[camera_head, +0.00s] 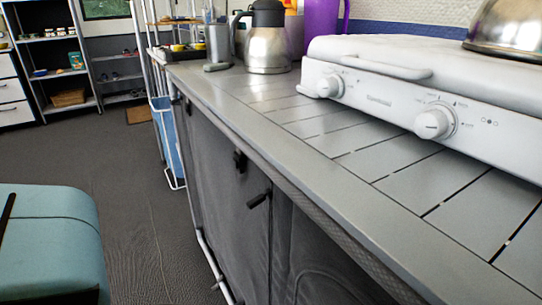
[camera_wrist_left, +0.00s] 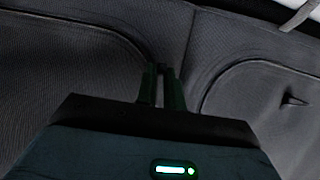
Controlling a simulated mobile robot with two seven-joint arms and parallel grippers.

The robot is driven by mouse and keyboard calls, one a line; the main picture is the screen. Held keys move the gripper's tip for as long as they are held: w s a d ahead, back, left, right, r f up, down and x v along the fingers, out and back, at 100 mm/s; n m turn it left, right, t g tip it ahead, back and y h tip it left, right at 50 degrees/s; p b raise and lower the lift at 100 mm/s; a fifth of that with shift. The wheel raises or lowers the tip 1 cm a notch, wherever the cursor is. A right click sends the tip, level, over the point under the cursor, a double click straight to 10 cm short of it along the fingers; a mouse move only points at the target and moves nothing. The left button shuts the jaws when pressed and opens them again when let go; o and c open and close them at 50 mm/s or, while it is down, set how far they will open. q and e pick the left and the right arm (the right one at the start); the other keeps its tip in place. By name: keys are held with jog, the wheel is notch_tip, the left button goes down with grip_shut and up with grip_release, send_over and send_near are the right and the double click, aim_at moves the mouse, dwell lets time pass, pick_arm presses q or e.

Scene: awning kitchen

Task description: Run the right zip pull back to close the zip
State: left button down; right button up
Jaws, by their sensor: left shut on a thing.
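My left gripper (camera_wrist_left: 160,72) shows in the left wrist view, in front of the dark fabric front, between two panels with rounded zip seams. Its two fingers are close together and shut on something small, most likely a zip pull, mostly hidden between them. A small pointed dark tab (camera_wrist_left: 293,100) stands out from the right panel. In the head view, the grey fabric front (camera_head: 222,150) hangs below the worktop. A black pull (camera_head: 258,199) sticks out from it, and another dark fitting (camera_head: 239,161) sits higher up. Neither gripper shows in the head view.
The grey slatted worktop (camera_head: 310,130) carries a white stove (camera_head: 400,80) and a steel kettle (camera_head: 268,45). A blue bag (camera_head: 166,135) hangs on a rack at the far end. A teal rounded shape (camera_head: 50,240) fills the lower left. The dark floor (camera_head: 120,170) between is clear.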

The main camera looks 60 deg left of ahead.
pick_arm(q)
jog(key=shift+f, duration=0.1)
notch_tip(320, 180, down, 5)
jog(key=b, duration=0.4)
jog(key=shift+s, duration=0.15)
jog(key=c, duration=1.5)
grip_release()
jog(key=shift+c, duration=0.2)
jog(key=shift+o, duration=0.2)
jog(key=shift+r, duration=0.2)
